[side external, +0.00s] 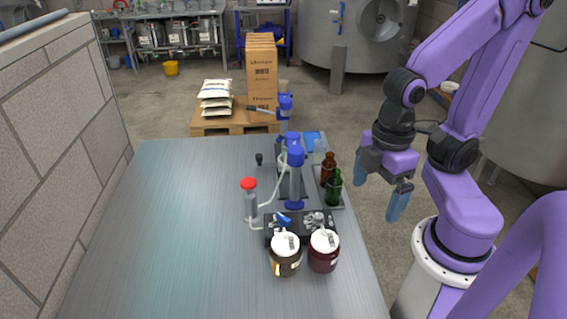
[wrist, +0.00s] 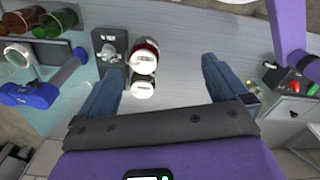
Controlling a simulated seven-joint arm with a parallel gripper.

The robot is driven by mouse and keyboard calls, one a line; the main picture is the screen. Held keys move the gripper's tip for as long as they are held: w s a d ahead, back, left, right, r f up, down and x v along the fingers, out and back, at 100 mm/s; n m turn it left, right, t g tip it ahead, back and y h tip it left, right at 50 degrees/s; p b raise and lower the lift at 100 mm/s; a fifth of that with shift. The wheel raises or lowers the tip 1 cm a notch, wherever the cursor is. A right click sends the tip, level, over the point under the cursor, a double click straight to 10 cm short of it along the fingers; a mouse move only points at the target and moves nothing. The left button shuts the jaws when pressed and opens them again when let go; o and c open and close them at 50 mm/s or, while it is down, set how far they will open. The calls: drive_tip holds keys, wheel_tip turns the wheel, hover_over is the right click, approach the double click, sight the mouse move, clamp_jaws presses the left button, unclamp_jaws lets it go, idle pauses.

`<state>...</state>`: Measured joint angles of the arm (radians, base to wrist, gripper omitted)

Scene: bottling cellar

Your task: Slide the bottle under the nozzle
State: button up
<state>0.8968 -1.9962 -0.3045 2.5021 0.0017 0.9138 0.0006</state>
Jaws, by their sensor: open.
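A green bottle (side external: 333,190) and a brown bottle (side external: 327,168) stand upright on a grey tray (side external: 342,205) at the table's right edge. In the wrist view, the green bottle (wrist: 57,20) and brown bottle (wrist: 20,24) appear at the upper left. A grey filling stand with blue ends (side external: 296,175) rises left of the bottles; its nozzle is not clearly distinguishable. My gripper (side external: 382,185) is open and empty, right of the bottles and beyond the table's right edge. Its two blue fingers also show in the wrist view (wrist: 164,68).
Two white-lidded jars, one amber (side external: 285,262) and one dark red (side external: 323,260), stand at the front beside a dark valve block (side external: 300,228). A red-topped grey post (side external: 250,203) with a pale hose stands left of the stand. The table's left side (side external: 180,220) is clear.

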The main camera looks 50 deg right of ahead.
drive_tip(key=c, duration=0.4)
drive_tip(key=shift+w+a, duration=0.15)
drive_tip(key=shift+w, duration=0.1)
drive_tip(key=c, duration=0.5)
drive_tip(key=w+a+r+m, duration=0.1)
drive_tip(key=w+m, duration=0.1)
drive_tip(key=w, duration=0.2)
drive_tip(key=w+a+m, duration=0.2)
drive_tip(key=w, duration=0.2)
drive_tip(key=w+a+r+m, duration=0.1)
drive_tip(key=w, duration=0.3)
drive_tip(key=shift+w+a+r+m, duration=0.15)
drive_tip(key=shift+w+r+m, duration=0.2)
drive_tip(key=shift+m, duration=0.05)
drive_tip(key=shift+c, duration=0.2)
drive_tip(key=m, duration=1.4)
hover_over(259, 155)
wheel_tip(259, 155, down, 3)
drive_tip(key=shift+h, duration=0.4)
wheel_tip(259, 155, down, 17)
drive_tip(key=shift+f, duration=0.15)
